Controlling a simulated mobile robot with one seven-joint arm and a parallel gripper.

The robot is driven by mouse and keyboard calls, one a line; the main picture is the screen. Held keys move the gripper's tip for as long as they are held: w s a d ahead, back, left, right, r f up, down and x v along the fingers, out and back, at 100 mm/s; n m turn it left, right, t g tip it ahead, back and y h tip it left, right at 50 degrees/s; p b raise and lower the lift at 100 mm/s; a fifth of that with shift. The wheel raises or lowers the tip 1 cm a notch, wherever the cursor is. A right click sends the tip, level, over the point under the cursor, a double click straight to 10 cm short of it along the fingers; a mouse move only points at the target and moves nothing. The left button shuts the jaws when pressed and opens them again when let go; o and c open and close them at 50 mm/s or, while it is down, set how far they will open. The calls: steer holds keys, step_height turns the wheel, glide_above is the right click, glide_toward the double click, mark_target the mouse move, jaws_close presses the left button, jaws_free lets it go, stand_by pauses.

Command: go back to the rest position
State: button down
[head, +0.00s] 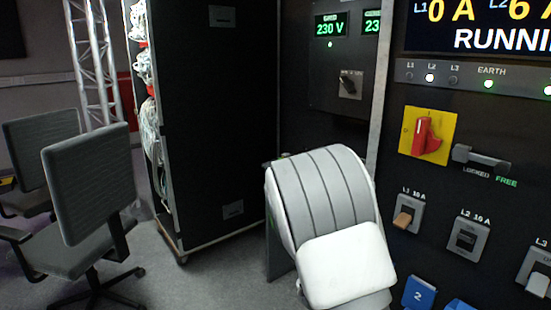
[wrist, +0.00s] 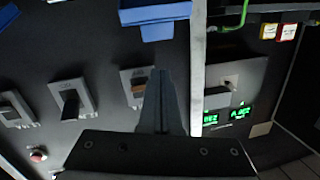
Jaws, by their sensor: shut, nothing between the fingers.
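My gripper (wrist: 158,78) shows in the wrist view, its two fingers together and empty. Its tips point up the picture, in front of a dark panel with switches, seen upside down. The fingers overlap the edge of a breaker switch with a brown lever (wrist: 138,88); I cannot tell whether they touch it. In the head view my white and grey arm stands in front of the panel, and my gripper is hidden there.
The panel carries a red rotary switch on a yellow plate (head: 418,148), breakers (head: 466,240) and a blue socket (head: 418,293). A tall black rack (head: 200,120) stands left of my arm. Office chairs (head: 90,190) and a truss (head: 92,60) are at far left. Some grey floor (head: 170,285) is clear.

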steer(key=s+a+r+n+g+y, duration=0.2)
steer(key=s+a+r+n+y, duration=0.5)
steer(key=a+y, duration=0.45)
steer(key=s+d+r+n+g, duration=0.1)
steer(key=s+r+n+g, duration=0.1)
steer(key=s, duration=1)
steer(key=s+d+r+n+g, duration=0.1)
steer(key=s+r+n+g, duration=0.15)
steer(key=s, duration=0.85)
step_height(320, 180, up, 18)
steer(key=p, duration=1.9)
steer(key=shift+s+a+r, duration=0.15)
steer(key=shift+s+r, duration=0.1)
steer(key=shift+s, duration=0.1)
steer(key=shift+m, duration=0.25)
